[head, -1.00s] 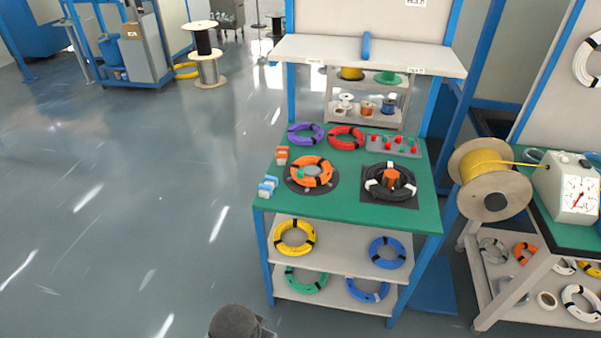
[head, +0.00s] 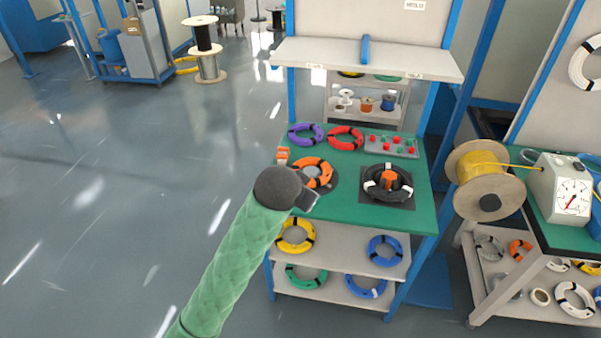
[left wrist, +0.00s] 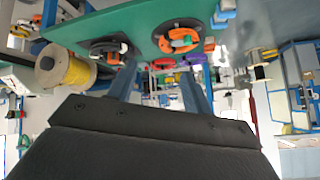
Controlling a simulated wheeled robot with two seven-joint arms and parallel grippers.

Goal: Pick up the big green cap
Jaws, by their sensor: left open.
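Small red and green caps sit on a grey tray (head: 369,148) at the back right of the green tabletop (head: 345,210); which green one is the big cap is too small to tell. In the head view, my left arm in a green sleeve reaches up to the table's left edge. My left gripper (head: 308,199) is in front of the orange coil (head: 322,166) and covers part of it. In the left wrist view its two fingers (left wrist: 158,78) are apart, with nothing between them. My right gripper is not in view.
Purple (head: 306,128) and red (head: 346,131) coils lie at the back of the table. A black coil with an orange core (head: 388,195) lies at the right. A shelf (head: 400,67) overhangs the back. A yellow cable spool (head: 465,190) stands to the right.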

